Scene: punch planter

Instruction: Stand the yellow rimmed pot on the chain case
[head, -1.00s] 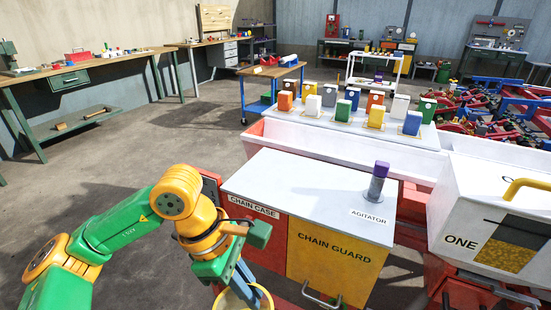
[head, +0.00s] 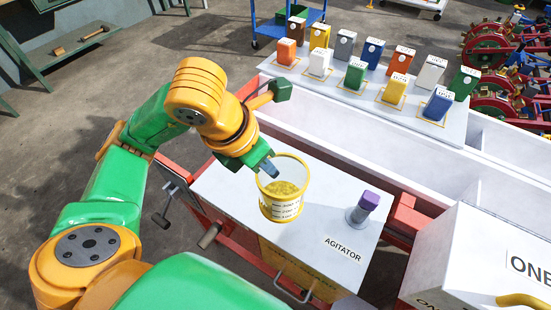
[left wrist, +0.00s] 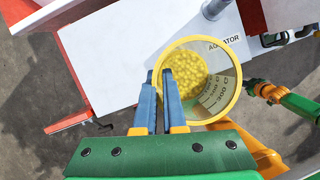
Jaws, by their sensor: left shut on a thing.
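The yellow rimmed pot (head: 281,205) is see-through with a yellow rim and base and holds yellow grains. It is upright, over the white top of the chain case (head: 236,190); I cannot tell whether its base touches the top. In the left wrist view the two blue fingers (left wrist: 163,100) pinch the wall of the pot (left wrist: 236,92), with the white case top (left wrist: 110,55) beneath.
A grey post with a purple cap (head: 363,207) stands right of the pot, by the AGITATOR label. Several coloured blocks (head: 355,75) stand on a white board behind the long white trough (head: 340,128). A white box marked ONE (head: 470,250) is at the right.

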